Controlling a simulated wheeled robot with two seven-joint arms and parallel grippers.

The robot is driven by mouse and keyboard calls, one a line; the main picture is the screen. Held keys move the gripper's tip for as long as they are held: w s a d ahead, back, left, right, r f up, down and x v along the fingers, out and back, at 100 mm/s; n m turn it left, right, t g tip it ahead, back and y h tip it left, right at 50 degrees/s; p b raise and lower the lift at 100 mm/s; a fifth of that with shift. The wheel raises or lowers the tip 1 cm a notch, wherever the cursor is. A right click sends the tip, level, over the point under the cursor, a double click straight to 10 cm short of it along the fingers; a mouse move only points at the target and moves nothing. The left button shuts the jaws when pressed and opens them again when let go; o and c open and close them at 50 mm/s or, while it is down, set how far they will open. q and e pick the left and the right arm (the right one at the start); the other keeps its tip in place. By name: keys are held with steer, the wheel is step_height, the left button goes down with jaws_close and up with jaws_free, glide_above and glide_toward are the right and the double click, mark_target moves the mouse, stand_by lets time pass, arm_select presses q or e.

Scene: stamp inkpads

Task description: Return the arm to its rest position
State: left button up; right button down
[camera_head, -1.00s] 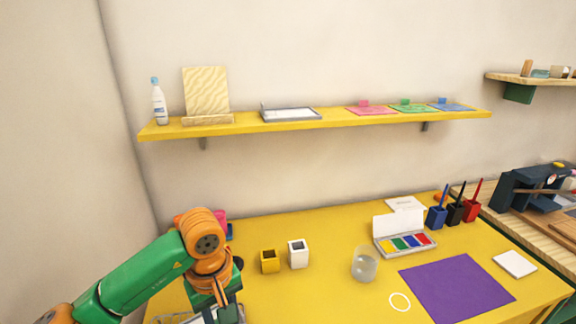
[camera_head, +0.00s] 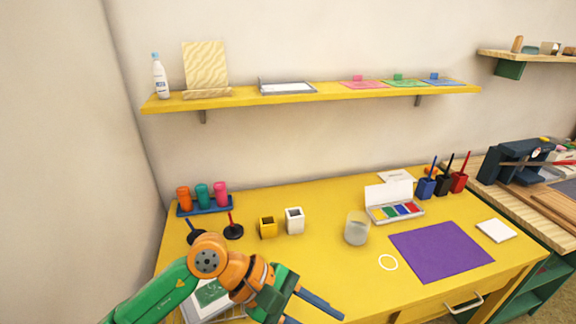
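My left arm enters from the bottom left in the head view, with green and orange links. Its gripper (camera_head: 312,308) is low over the front of the yellow table (camera_head: 330,275). The two dark fingers are spread apart, with nothing visible between them, and they point right. The arm partly covers a grey-framed tray (camera_head: 200,311) with a green and white sheet. My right arm and gripper are not in view.
Two dark-based stamps (camera_head: 233,231) stand behind the arm, near a blue rack (camera_head: 206,207) of coloured bottles. Yellow and white cups (camera_head: 294,221), a glass (camera_head: 356,229), an inkpad box (camera_head: 395,212) and a purple mat (camera_head: 440,251) stand farther right.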

arm_select(q)
steer(key=d+r+n+t+h, duration=0.1)
steer(key=d+r+n+h, duration=0.45)
steer(key=r+h, duration=0.35)
steer(key=w+a+r+n+t+h, duration=0.4)
steer(key=r+n+t, duration=0.35)
steer(key=n, duration=0.45)
steer(key=w+a+n+t+y, duration=0.5)
steer(key=a+n+t+y, duration=0.2)
steer(key=n+t, duration=0.6)
steer(key=w+a+f+n+g+y, duration=0.1)
steer(key=w+a+f+n+y, duration=0.2)
steer(key=a+f+n+y, duration=1.3)
steer(key=s+a+f+n+g, duration=0.1)
steer(key=s+f+n+g, duration=0.3)
steer(key=s+f, duration=0.8)
steer(key=s+a+f+n+g, duration=0.1)
steer(key=s+f+n+g, duration=0.4)
steer(key=s+f, duration=0.7)
steer(key=s+f+n+g, duration=0.4)
steer(key=s+f+g, duration=0.4)
steer(key=f, duration=1.4)
steer(key=s, duration=0.4)
steer(key=shift+a, duration=0.4)
